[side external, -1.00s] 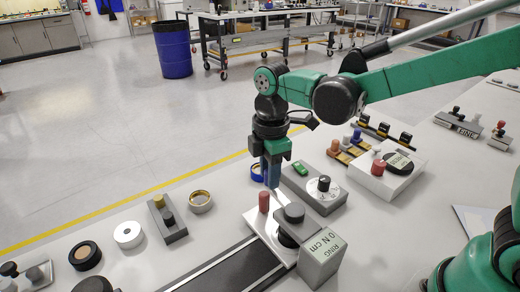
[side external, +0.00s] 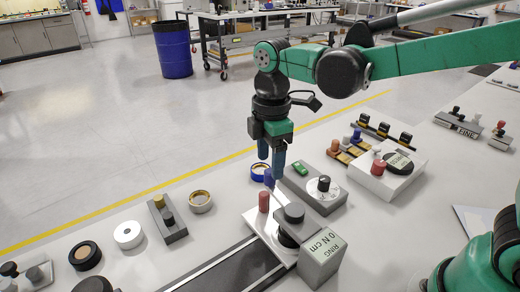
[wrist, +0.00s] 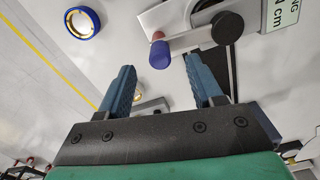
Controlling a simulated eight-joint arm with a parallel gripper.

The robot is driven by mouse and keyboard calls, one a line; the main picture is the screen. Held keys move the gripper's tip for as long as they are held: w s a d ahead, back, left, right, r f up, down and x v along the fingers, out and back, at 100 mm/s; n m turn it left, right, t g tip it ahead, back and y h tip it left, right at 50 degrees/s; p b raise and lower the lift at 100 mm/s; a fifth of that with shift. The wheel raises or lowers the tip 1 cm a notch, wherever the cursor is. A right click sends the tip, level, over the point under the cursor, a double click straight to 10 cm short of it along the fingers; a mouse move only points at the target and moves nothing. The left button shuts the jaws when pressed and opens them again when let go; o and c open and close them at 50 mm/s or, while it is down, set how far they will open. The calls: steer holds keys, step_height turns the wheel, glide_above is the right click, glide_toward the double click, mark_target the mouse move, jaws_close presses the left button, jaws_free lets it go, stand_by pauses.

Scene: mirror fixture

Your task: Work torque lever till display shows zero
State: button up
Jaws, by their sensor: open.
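The torque fixture's plate (side external: 257,224) carries a black hub (side external: 293,212) and an upright red post (side external: 263,202). A thin silver lever runs from the hub to a blue handle (side external: 269,178). In the wrist view the handle (wrist: 159,55) partly hides the red post. The grey display box (side external: 321,262) reads "RING 0 N cm"; any digit beside the 0 is not clear. My gripper (side external: 270,167) is open and empty, pointing down just above the handle. In the wrist view the handle shows between and beyond its two blue fingers (wrist: 158,65); I see no contact.
A grey box with a dial (side external: 317,190) stands just right of the handle, and a white box with a red knob (side external: 388,175) beyond it. A blue tape roll (side external: 258,172) lies behind. A dark track (side external: 235,268) runs in front. More tape rolls lie left.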

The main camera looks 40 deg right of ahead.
mark_target(282, 193)
steer(key=shift+r, duration=1.2)
steer(key=shift+d+f, duration=0.1)
steer(key=shift+d, duration=0.05)
steer(key=shift+f, duration=2.85)
jaws_close()
